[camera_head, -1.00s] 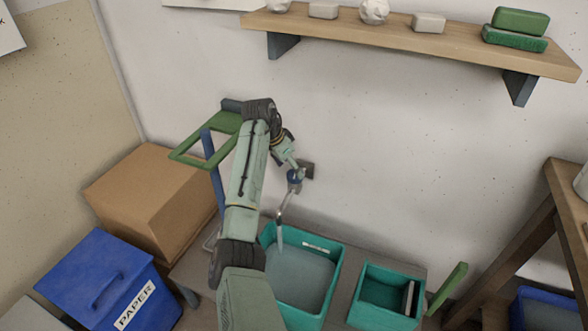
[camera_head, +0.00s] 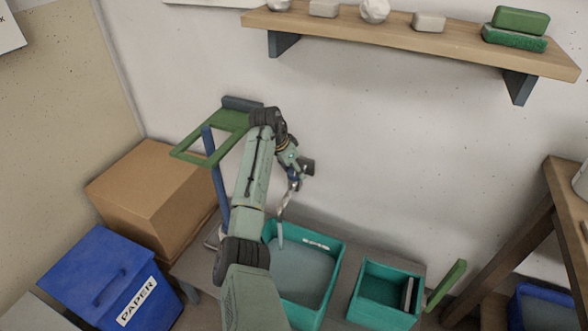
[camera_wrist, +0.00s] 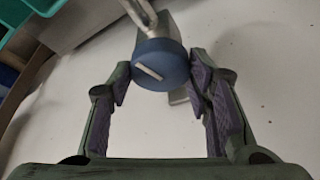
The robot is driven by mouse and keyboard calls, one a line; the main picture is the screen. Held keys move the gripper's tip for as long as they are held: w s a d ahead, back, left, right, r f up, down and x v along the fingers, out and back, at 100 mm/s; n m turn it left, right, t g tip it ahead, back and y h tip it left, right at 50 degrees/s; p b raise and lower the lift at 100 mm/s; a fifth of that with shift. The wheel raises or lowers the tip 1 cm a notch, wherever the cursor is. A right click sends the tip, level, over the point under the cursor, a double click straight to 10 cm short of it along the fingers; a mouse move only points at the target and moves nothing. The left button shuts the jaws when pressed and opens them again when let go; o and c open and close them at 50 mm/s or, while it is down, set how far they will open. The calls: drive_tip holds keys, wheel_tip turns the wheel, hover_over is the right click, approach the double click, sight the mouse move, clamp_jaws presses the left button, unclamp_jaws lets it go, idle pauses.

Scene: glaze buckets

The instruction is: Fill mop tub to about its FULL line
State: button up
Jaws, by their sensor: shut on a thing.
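The mop tub, a large teal tub (camera_head: 336,270), stands on a low bench below a wall tap. Grey-blue water (camera_head: 300,272) lies in it, and a pale stream (camera_head: 281,236) falls into it from the metal spout (camera_head: 285,205). A white label (camera_head: 315,243) is on its back inner wall; I cannot read it or see a FULL line. My gripper (camera_wrist: 160,78) is shut on the blue tap knob (camera_wrist: 160,65), between its purple pads. The knob also shows small in the head view (camera_head: 294,184). My arm hides the tub's left front.
A smaller teal tub (camera_head: 390,270) stands right of the mop tub. A green frame on a blue post (camera_head: 215,170) rises left of my arm. A cardboard box (camera_head: 150,190) and blue PAPER bin (camera_head: 105,275) stand left; a wooden shelf (camera_head: 400,35) hangs above.

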drive_tip(key=c, duration=0.5)
drive_tip(key=shift+n+p, duration=0.35)
drive_tip(key=shift+n, duration=0.05)
drive_tip(key=shift+s+d+r+n+t+y+p, duration=0.15)
drive_tip(key=shift+n+t+y+p, duration=0.2)
drive_tip(key=shift+n+p, duration=0.55)
drive_tip(key=n+y+p, duration=0.1)
drive_tip(key=n+p, duration=0.1)
drive_tip(key=n, duration=0.1)
drive_tip(key=shift+n+t, duration=0.25)
drive_tip(key=shift+n, duration=0.05)
drive_tip(key=n+y, duration=0.2)
drive_tip(key=n, duration=0.2)
drive_tip(key=shift+d+p, duration=0.15)
drive_tip(key=shift+p, duration=0.15)
drive_tip(key=n, duration=0.2)
drive_tip(key=n+y, duration=0.1)
drive_tip(key=n, duration=0.1)
drive_tip(key=shift+n+y, duration=0.25)
drive_tip(key=shift+n, duration=0.35)
